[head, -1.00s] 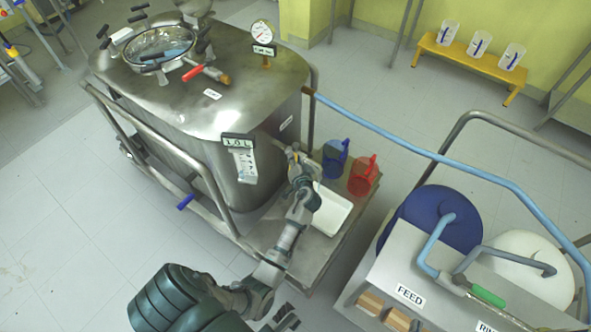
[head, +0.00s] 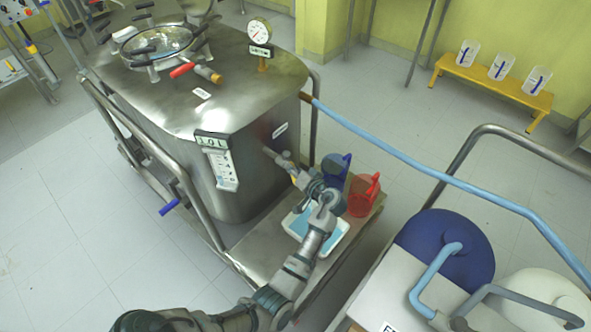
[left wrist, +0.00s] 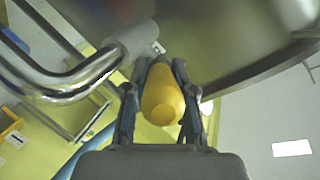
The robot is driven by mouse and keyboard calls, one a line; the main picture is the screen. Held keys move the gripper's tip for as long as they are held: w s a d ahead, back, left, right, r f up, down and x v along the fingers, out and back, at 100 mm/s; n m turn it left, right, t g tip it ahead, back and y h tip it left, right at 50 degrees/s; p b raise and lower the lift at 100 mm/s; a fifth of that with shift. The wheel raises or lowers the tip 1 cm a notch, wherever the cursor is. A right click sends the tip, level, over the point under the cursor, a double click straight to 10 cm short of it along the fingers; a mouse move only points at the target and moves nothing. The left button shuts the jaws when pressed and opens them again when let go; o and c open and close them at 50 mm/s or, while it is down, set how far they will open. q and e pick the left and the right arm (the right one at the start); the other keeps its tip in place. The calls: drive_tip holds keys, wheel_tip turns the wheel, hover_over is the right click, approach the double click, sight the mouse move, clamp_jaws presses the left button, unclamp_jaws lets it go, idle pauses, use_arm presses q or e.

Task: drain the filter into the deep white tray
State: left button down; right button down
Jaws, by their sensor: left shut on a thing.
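The filter (head: 258,105) is a steel vessel with a round glass port on its lid, standing on a steel platform. My left gripper (head: 283,160) is at its right side, low on the wall. In the left wrist view, the left gripper (left wrist: 160,105) is shut on a yellow valve handle (left wrist: 163,98) beside the vessel wall. The deep white tray (head: 341,244) is on the platform below my left forearm, which hides its middle. Blue liquid shows inside the tray. The valve outlet is not clear in the head view. My right gripper is out of view.
A blue jug (head: 334,170) and a red jug (head: 362,196) stand just behind the tray. A cart with a blue drum (head: 440,240) is at lower right. A yellow bench (head: 490,88) stands behind.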

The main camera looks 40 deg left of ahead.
use_arm(q)
drive_tip(key=shift+s+f, duration=0.1)
drive_tip(key=shift+f, duration=0.4)
drive_tip(key=c, duration=0.9)
unclamp_jaws()
drive_tip(key=shift+a, duration=0.1)
drive_tip(key=shift+c, duration=0.2)
drive_tip(key=shift+a, duration=0.1)
drive_tip(key=shift+r, duration=0.15)
drive_tip(key=shift+r, duration=0.1)
drive_tip(key=v, duration=0.8)
drive_tip(key=shift+w, duration=0.25)
